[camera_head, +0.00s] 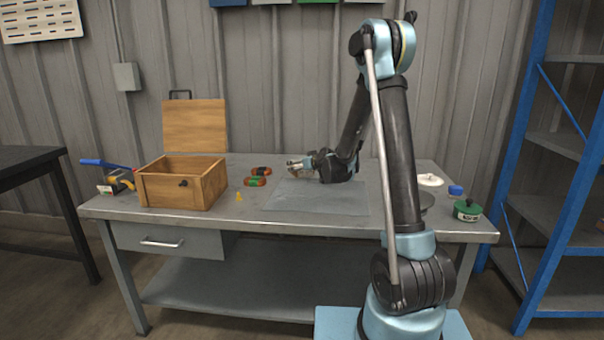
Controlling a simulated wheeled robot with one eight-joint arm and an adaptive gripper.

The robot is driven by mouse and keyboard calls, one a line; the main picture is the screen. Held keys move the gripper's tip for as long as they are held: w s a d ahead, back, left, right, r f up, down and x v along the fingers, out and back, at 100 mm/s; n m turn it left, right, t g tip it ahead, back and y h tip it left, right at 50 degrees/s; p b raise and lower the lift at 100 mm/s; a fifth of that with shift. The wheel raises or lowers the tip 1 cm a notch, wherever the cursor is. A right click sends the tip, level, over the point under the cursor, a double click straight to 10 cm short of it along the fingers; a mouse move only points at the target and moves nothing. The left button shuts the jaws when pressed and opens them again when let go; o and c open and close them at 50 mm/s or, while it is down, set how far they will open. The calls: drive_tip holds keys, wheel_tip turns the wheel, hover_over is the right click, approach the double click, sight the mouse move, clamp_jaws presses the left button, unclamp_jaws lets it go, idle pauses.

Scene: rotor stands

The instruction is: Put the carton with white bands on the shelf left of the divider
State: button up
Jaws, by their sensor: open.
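I cannot make out a carton with white bands or a divider in this view. My gripper (296,165) is at the far middle of the workbench, low over the back edge of a grey mat, with its fingers pointing left. It is open and looks empty, though it is small in the picture. A blue-framed rack with grey shelves (548,209) stands at the right and is cut off by the picture's edge. The workbench also has a lower shelf (235,292), which looks bare where it shows.
On the workbench (325,228) are an open wooden box (170,190), red-and-green items (256,181), a small yellow piece (239,197), a grey mat (318,203), tools (118,181) at left, and a green round container (467,209) at right. A dark table (30,158) stands left.

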drive_tip(key=shift+c, duration=0.6)
drive_tip(key=c, duration=1.2)
drive_tip(key=shift+r, duration=0.15)
